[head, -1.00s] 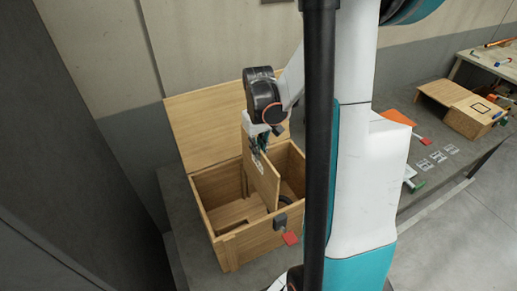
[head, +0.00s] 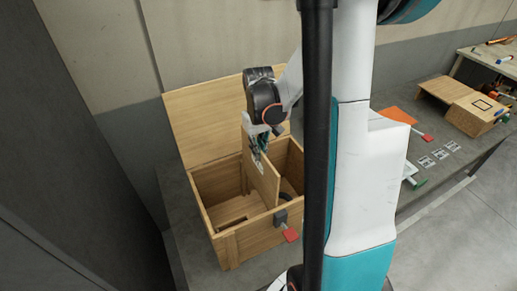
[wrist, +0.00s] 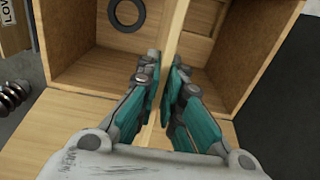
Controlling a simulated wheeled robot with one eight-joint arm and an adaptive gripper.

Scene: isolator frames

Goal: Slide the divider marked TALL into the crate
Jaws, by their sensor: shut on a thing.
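The divider (head: 262,180) is a light wooden panel standing upright in the open wooden crate (head: 229,243), across its middle. A pale label shows near its top, but I cannot read it. In the wrist view the divider (wrist: 178,28) appears edge-on between my fingers. My gripper (head: 257,152) is shut on the divider's upper edge from above; the fingers (wrist: 168,92) press on both faces in the wrist view. The crate also shows in the wrist view (wrist: 75,50). The divider's bottom edge and any slots are hidden.
The crate's lid (head: 210,115) stands open at the back. A clamp with a red handle (head: 290,235) sits on the crate's front wall. A dark ring (wrist: 127,14) lies inside one compartment. An orange sheet (head: 393,115) and several labels lie right on the grey bench.

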